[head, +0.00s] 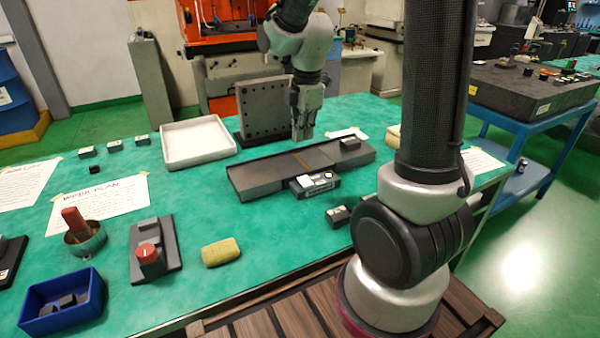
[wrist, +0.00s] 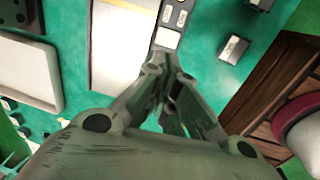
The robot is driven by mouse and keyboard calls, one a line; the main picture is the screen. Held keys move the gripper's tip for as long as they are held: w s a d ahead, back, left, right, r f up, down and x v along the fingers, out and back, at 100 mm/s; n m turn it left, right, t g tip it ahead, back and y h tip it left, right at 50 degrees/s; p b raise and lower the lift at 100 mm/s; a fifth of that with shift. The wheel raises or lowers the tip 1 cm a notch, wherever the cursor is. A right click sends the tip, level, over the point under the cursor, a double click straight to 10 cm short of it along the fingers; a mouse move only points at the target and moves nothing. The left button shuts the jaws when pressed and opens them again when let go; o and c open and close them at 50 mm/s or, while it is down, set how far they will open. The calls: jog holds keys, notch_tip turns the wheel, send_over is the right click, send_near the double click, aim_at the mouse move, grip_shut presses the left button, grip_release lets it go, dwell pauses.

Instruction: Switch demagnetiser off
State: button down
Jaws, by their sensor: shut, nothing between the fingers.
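The demagnetiser appears to be the long dark grey plate (head: 262,176) with a brass strip across its middle. A small dark control box (head: 315,187) with light switches or labels on top sits against its front edge. In the wrist view the box (wrist: 176,20) shows at the top, with a white square and smaller grey pieces; the switch position cannot be told. My gripper (head: 303,136) is shut and empty, pointing down above the plate, behind the box and apart from it. In the wrist view my gripper (wrist: 172,112) has its fingers together.
A small dark block (head: 350,144) rests on the plate's right end, another (head: 338,215) on the table in front. An upright drilled plate (head: 275,108) and white tray (head: 196,140) stand behind. A red-knobbed device (head: 149,254) and yellow sponge (head: 220,252) lie front left.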

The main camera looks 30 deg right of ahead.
aim_at(302, 182)
jog(key=shift+f, duration=0.15)
jog(key=f, duration=0.4)
jog(key=w+f, duration=0.1)
jog(key=f, duration=0.8)
jog(key=shift+w+f, duration=0.35)
jog(key=shift+w+f+g, duration=0.1)
jog(key=shift+f+g, duration=0.15)
jog(key=shift+g, duration=0.15)
jog(key=shift+s+r, duration=0.2)
jog(key=shift+s, duration=0.6)
jog(key=shift+r, duration=0.1)
